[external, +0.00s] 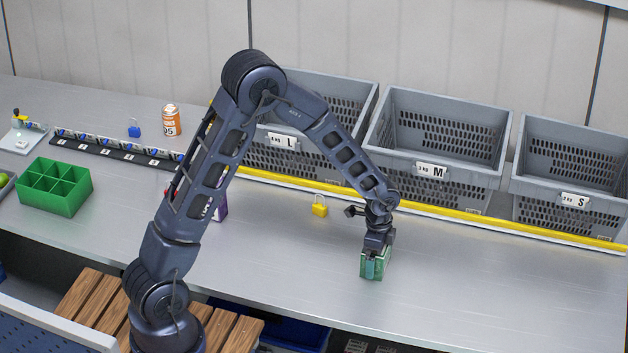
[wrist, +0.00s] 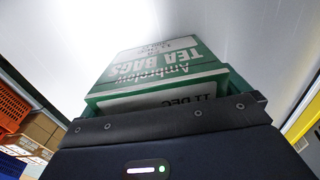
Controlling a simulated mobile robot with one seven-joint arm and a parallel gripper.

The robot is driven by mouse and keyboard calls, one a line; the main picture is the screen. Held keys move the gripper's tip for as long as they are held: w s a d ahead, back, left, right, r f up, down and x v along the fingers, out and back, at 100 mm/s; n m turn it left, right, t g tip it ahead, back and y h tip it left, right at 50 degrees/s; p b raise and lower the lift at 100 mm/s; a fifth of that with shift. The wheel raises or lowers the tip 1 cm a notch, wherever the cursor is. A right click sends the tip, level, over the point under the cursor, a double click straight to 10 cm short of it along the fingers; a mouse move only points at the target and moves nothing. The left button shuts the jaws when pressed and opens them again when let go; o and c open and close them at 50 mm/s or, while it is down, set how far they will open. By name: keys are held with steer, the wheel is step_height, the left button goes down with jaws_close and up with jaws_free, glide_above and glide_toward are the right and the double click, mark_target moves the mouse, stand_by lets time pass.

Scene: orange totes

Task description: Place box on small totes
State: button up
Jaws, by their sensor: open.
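A green and white tea bags box (external: 383,267) stands on the metal table, right of the middle. My gripper (external: 372,262) is directly over it, pointing down, with its fingers down at the box; they are open. In the wrist view the box (wrist: 165,65) fills the space just beyond my gripper (wrist: 165,105), its printed face toward the camera. The contact between the fingers and the box is hidden. The small grey tote (external: 570,225), labelled S, stands at the far right of the back row. It looks empty.
Grey totes labelled M (external: 437,185) and L (external: 285,165) stand left of it, behind a yellow rail (external: 480,221). A yellow padlock (external: 320,210) lies left of my gripper. A green divided tray (external: 55,200) is at far left. The table's front right is clear.

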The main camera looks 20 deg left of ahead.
step_height(320, 180, up, 12)
steer(key=shift+f, duration=0.25)
steer(key=shift+w+a+r, duration=0.1)
steer(key=shift+a+r, duration=0.15)
steer(key=shift+r, duration=0.25)
steer(key=s+a+r+n+t, duration=0.1)
steer(key=a+r+n, duration=0.3)
steer(key=a+r, duration=0.6)
steer(key=s+a+r+n+t, duration=0.15)
steer(key=a+r+n, duration=0.3)
steer(key=a, duration=0.95)
steer(key=s+a+r+n+t, duration=0.1)
steer(key=s+a+n, duration=0.3)
steer(key=s+a, duration=0.4)
steer(key=s+a+r+n+t, duration=0.1)
steer(key=s+a+r+n, duration=0.2)
steer(key=s+a+n, duration=0.2)
steer(key=s+a, duration=0.3)
steer(key=a, duration=0.1)
steer(key=shift+s+a+r, duration=0.3)
steer(key=shift+s+r, duration=0.1)
